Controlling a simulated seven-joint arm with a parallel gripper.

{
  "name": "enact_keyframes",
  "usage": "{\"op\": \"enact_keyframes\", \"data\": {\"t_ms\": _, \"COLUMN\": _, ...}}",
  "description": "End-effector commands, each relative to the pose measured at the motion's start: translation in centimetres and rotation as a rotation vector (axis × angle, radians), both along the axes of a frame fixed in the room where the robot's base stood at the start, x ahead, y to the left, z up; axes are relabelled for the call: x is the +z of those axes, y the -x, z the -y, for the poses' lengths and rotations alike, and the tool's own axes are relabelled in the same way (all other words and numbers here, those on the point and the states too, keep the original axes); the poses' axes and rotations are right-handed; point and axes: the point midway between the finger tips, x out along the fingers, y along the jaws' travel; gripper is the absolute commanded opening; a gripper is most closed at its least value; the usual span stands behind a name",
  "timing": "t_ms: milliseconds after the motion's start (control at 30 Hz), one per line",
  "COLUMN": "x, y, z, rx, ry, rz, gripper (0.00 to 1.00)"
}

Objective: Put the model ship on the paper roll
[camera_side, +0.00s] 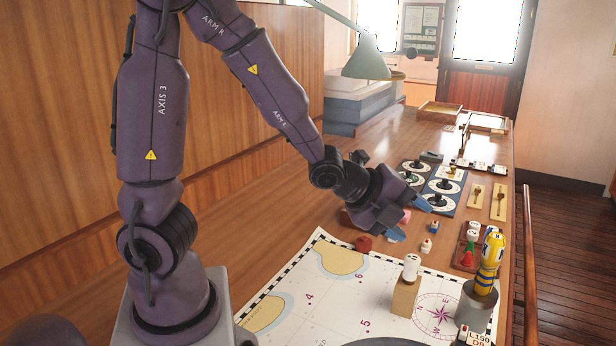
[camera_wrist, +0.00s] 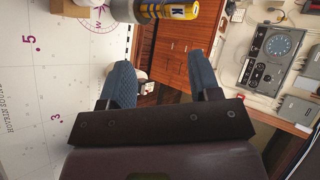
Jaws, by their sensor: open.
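My gripper (camera_side: 409,219) is open above the far edge of the chart, its two blue fingers spread apart. In the wrist view the gripper (camera_wrist: 158,65) has a small white and dark item (camera_wrist: 141,80) showing beyond and between its fingers, too small to identify. I cannot surely pick out the model ship; a small blue-and-white piece (camera_side: 434,227) lies on the table just right of the fingers. I cannot surely pick out the paper roll either; a short white cylinder (camera_side: 411,265) stands upright on a wooden block (camera_side: 404,296), nearer the camera than the gripper.
A grey cup (camera_side: 476,307) holds a yellow striped object (camera_side: 490,262) at the right. A red item (camera_side: 364,243) and a small white-and-red piece (camera_side: 426,245) lie near the gripper. Dial panels (camera_side: 440,185) stand behind. The chart (camera_side: 350,295) has bare room at left.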

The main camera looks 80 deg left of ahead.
Motion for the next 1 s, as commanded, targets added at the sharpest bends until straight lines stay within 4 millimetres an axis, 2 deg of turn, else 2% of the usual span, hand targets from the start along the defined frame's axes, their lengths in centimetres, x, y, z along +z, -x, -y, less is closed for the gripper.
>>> {"op": "enact_keyframes", "data": {"t_ms": 33, "x": 1.8, "y": 0.9, "z": -0.5, "rx": 0.135, "ry": 0.137, "rz": -0.028, "gripper": 0.57}}
{"op": "enact_keyframes", "data": {"t_ms": 167, "x": 5.0, "y": 4.6, "z": -0.7, "rx": 0.491, "ry": 0.492, "rz": -0.144, "gripper": 0.57}}
{"op": "enact_keyframes", "data": {"t_ms": 300, "x": 7.9, "y": 9.7, "z": 0.0, "rx": 0.842, "ry": 0.806, "rz": -0.253, "gripper": 0.57}}
{"op": "enact_keyframes", "data": {"t_ms": 400, "x": 9.2, "y": 13.2, "z": 0.9, "rx": 1.042, "ry": 0.955, "rz": -0.310, "gripper": 0.57}}
{"op": "enact_keyframes", "data": {"t_ms": 500, "x": 9.9, "y": 15.7, "z": 1.7, "rx": 1.183, "ry": 1.043, "rz": -0.346, "gripper": 0.57}}
{"op": "enact_keyframes", "data": {"t_ms": 667, "x": 10.2, "y": 17.4, "z": 2.2, "rx": 1.286, "ry": 1.094, "rz": -0.372, "gripper": 0.57}}
{"op": "enact_keyframes", "data": {"t_ms": 1000, "x": 10.2, "y": 17.5, "z": 2.3, "rx": 1.292, "ry": 1.094, "rz": -0.374, "gripper": 0.57}}
